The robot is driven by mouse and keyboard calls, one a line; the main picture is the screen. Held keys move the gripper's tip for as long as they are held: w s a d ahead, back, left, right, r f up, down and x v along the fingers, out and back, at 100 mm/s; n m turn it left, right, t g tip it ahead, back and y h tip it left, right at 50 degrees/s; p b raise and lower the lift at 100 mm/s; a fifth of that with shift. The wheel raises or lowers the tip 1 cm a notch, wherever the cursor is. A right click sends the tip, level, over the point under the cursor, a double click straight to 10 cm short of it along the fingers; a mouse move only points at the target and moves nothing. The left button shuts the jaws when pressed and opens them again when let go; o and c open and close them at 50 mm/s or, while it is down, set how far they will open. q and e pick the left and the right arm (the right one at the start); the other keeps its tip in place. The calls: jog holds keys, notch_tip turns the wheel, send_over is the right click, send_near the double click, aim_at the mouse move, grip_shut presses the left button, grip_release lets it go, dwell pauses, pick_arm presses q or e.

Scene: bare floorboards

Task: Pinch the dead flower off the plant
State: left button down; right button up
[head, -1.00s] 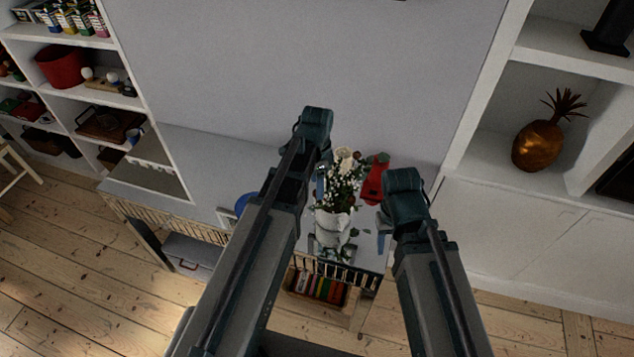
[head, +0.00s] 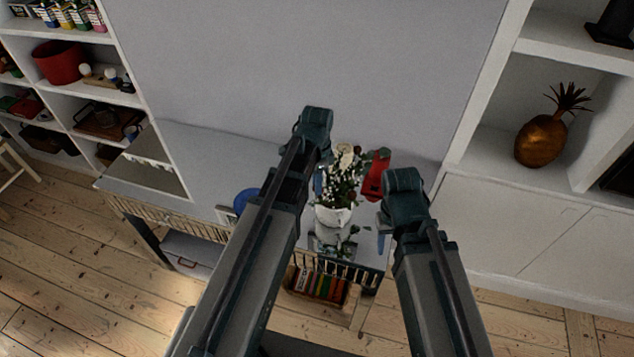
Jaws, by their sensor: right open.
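The plant (head: 343,186) has green leaves and many small white flowers.
A red object (head: 377,175) stands behind the plant on the right. A blue round item (head: 246,201) lies left of my left arm. Books (head: 318,285) fill a lower shelf. White shelves flank both sides; a golden pineapple (head: 541,141) sits on the right one.

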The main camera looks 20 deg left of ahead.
pick_arm(q)
jog(key=shift+r, duration=0.2)
dwell(0.4)
jog(key=shift+r+p, duration=2.85)
jog(key=shift+p, duration=0.2)
jog(key=shift+f, duration=0.1)
